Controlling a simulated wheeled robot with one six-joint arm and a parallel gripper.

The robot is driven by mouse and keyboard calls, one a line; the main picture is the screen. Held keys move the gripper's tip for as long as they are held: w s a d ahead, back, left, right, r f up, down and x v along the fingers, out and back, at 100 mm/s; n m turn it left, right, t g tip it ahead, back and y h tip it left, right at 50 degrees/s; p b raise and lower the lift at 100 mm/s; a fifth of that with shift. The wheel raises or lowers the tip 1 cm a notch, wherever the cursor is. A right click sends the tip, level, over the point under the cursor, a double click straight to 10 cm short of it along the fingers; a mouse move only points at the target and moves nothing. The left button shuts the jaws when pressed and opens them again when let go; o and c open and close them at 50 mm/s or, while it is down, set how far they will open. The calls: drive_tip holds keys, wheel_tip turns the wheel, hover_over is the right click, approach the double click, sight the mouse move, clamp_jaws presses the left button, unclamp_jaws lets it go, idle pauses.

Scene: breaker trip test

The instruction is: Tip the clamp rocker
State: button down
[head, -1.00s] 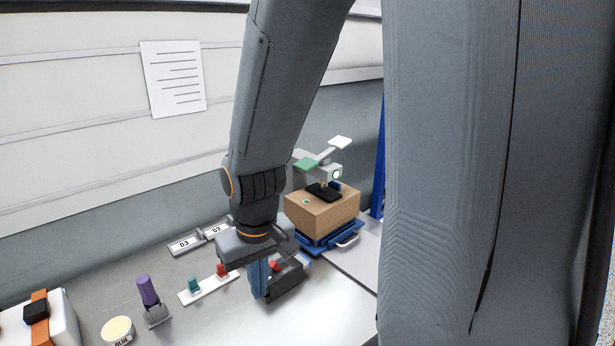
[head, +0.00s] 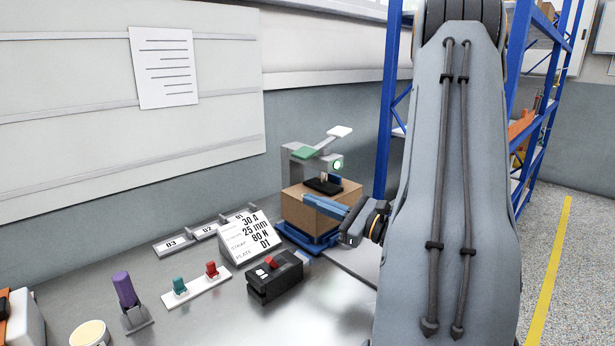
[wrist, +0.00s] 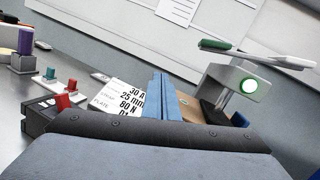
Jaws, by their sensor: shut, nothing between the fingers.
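The clamp rocker has a green pad (head: 307,152) at one end and a white pad (head: 340,131) at the other. It tops a grey clamp (head: 296,170) over a cardboard box (head: 300,210); the white end stands higher in the head view. A round lamp (head: 338,164) on the clamp glows green. My gripper (head: 312,198) is shut and empty, with its blue fingers in front of the box, lower than the rocker and apart from it. In the wrist view the fingers (wrist: 160,93) stand left of the clamp, its green pad (wrist: 217,45) and its white pad (wrist: 296,63).
A black breaker (head: 275,280) with a red switch and a printed card (head: 250,240) stand left of my gripper. Red and green buttons sit on a white strip (head: 197,290), near a purple-handled piece (head: 125,290). A blue tray (head: 290,233) lies under the box. Blue shelving (head: 389,110) rises behind.

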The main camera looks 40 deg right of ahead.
drive_tip(key=s+d+m+t+h, duration=0.1)
drive_tip(key=d+m+t+h, duration=0.1)
drive_tip(key=d, duration=0.4)
drive_tip(key=shift+s+d+r+m+t+h, duration=0.15)
drive_tip(key=shift+d+m+t+h, duration=0.2)
drive_tip(key=shift+h, duration=0.45)
drive_tip(key=p+x, duration=0.2)
drive_tip(key=x, duration=0.7)
drive_tip(key=shift+w+a+r, duration=0.1)
drive_tip(key=shift+w+a, duration=0.05)
drive_tip(key=shift+w, duration=0.15)
drive_tip(key=shift+w+a+r+p, duration=0.15)
drive_tip(key=shift+r+p, duration=0.15)
drive_tip(key=shift+r, duration=0.25)
drive_tip(key=shift+a+r+p, duration=0.1)
drive_tip(key=shift+r+p, duration=0.2)
drive_tip(key=shift+r, duration=0.3)
drive_tip(key=shift+a+r+p, duration=0.2)
drive_tip(key=shift+r+p, duration=0.1)
drive_tip(key=shift+r, duration=0.45)
drive_tip(key=shift+d+r, duration=0.1)
